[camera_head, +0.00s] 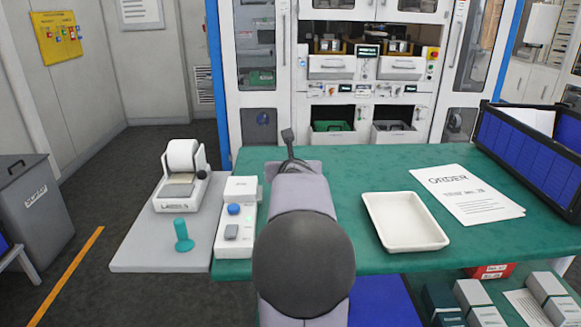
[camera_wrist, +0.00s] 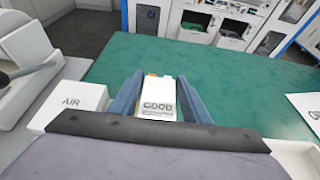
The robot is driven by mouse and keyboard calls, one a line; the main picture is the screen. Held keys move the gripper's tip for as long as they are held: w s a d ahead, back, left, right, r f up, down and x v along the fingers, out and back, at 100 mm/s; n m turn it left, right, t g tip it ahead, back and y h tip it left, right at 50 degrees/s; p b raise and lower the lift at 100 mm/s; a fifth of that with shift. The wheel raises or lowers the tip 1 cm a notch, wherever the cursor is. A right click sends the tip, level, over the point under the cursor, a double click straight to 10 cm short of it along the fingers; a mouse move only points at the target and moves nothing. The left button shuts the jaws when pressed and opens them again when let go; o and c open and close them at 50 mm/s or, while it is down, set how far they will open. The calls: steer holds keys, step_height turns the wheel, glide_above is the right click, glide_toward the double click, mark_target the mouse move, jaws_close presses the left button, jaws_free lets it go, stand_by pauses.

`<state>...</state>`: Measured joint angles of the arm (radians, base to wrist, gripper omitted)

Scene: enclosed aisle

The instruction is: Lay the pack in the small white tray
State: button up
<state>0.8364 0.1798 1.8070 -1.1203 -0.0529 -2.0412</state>
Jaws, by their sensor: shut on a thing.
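The pack (camera_wrist: 158,98) is a white box with "GOOD" printed on its face and a bit of orange at its far left corner. In the wrist view my gripper (camera_wrist: 157,88) has its two blue-grey fingers shut on the pack's sides. In the head view my own arm hides the pack and fingers. The small white tray (camera_head: 403,195) lies empty on the green bench, to the right of my arm. A white edge at the lower right of the wrist view (camera_wrist: 290,147) appears to be the tray's. The pack is apart from the tray.
A printed order sheet (camera_head: 466,194) lies right of the tray, beside a blue-panelled bin (camera_head: 530,155). A white device (camera_head: 236,215) with a blue button and a label printer (camera_head: 182,175) stand at left. The bench behind the tray is clear.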

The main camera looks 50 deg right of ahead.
steer(key=shift+r+p, duration=0.7)
steer(key=shift+r, duration=0.4)
